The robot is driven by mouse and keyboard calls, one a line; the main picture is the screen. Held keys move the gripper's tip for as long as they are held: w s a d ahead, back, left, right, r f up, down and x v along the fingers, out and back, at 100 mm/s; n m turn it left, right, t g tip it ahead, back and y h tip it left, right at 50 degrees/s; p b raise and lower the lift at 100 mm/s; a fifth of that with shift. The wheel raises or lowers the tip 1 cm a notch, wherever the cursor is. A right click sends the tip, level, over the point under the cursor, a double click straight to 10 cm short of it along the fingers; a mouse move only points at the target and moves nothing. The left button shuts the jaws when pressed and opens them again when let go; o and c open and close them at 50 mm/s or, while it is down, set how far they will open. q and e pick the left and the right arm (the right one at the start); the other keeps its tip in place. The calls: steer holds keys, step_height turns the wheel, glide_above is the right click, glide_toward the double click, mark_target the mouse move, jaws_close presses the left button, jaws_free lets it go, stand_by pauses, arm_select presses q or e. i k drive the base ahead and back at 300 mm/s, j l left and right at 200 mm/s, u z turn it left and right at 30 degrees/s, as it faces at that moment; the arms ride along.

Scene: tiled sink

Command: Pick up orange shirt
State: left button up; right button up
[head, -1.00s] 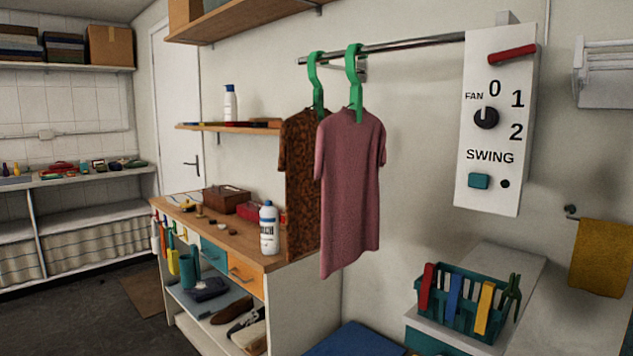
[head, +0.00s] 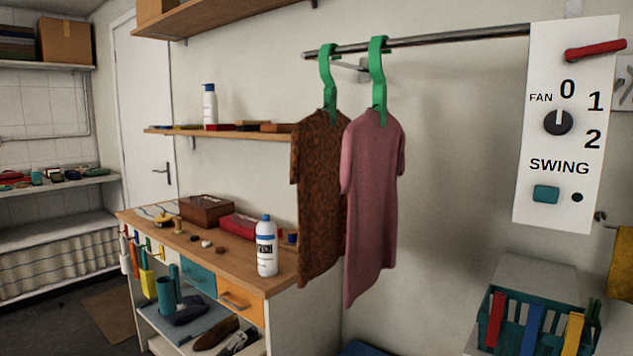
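Two shirts hang on green hangers from a metal rail (head: 440,40) in the head view. The left one is a dark orange-brown patterned shirt (head: 317,200), partly covered at its right side by the other shirt. The right one is a plain pink shirt (head: 372,200). A green hanger (head: 328,80) holds the patterned shirt and another green hanger (head: 377,75) holds the pink one. Neither of my grippers shows in the view.
A wooden-topped workbench (head: 225,270) stands left of and below the shirts, with a white bottle (head: 266,247) near its right end. A wall shelf (head: 225,133) is behind. At right are a fan control panel (head: 567,125) and a teal basket (head: 505,338).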

mark_target(316, 140)
steer(key=i+j, duration=0.2)
steer(key=j, duration=0.15)
steer(key=i+j+z, duration=0.1)
steer(key=j, duration=0.25)
steer(key=i+j, duration=0.25)
steer(key=i+j+z, duration=0.1)
steer(key=j, duration=0.35)
steer(key=i+j+z, duration=0.1)
steer(key=i+j, duration=0.15)
steer(key=j, duration=0.15)
